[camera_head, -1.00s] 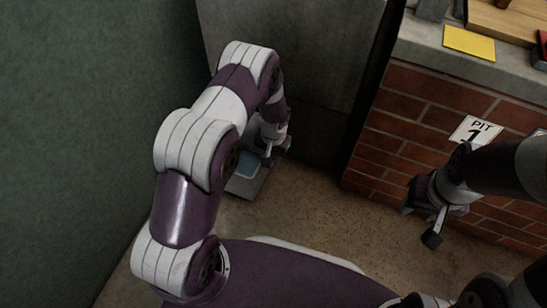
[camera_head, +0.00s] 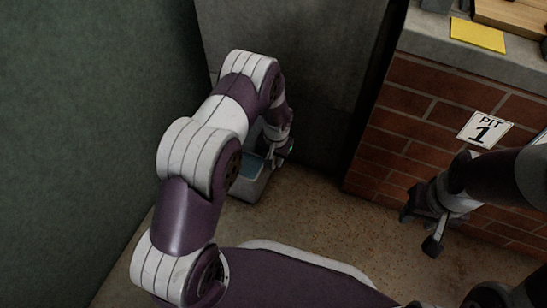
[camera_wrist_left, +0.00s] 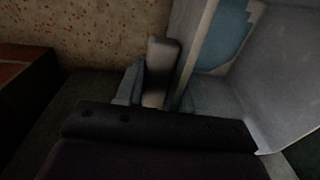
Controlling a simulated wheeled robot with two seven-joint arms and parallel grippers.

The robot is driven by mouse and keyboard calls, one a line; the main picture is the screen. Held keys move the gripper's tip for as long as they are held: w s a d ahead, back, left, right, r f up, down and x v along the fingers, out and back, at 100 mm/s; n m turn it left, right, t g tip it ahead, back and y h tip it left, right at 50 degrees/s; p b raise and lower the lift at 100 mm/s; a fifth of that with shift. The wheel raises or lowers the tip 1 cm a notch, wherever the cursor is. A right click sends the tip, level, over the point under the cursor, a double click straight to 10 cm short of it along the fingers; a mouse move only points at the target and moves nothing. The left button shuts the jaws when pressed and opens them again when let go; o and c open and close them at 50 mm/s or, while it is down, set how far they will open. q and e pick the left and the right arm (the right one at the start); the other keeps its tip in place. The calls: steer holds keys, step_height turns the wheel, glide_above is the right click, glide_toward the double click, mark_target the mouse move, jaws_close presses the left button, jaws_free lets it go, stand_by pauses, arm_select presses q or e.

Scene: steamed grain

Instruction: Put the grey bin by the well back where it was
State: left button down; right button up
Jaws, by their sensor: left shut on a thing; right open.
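The grey bin (camera_head: 250,187) is low at the corner by the dark grey panel, partly hidden behind my left arm. Something light blue shows inside it. In the left wrist view its pale grey wall (camera_wrist_left: 293,80) fills the right side, with the blue patch (camera_wrist_left: 224,38) inside. My left gripper (camera_head: 277,150) is at the bin's right edge, shut on its wall; in the left wrist view the fingers (camera_wrist_left: 158,85) are beside the rim. Whether the bin touches the floor is not clear. My right gripper (camera_head: 422,228) is open and empty, before the brick wall.
A dark grey panel (camera_head: 310,70) is behind the bin, a green wall (camera_head: 80,120) at left. Speckled floor (camera_head: 315,215) lies clear between.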

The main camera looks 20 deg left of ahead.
arm_select(q)
steer(key=shift+f, duration=0.1)
steer(key=c, duration=0.7)
jaws_free()
step_height(320, 180, up, 15)
steer(key=s+p, duration=0.1)
steer(key=p, duration=0.6)
steer(key=s+r+t, duration=0.1)
steer(key=s+r, duration=1.5)
steer(key=s, duration=0.2)
steer(key=shift+r+n+h, duration=0.15)
steer(key=shift+n+h, duration=0.25)
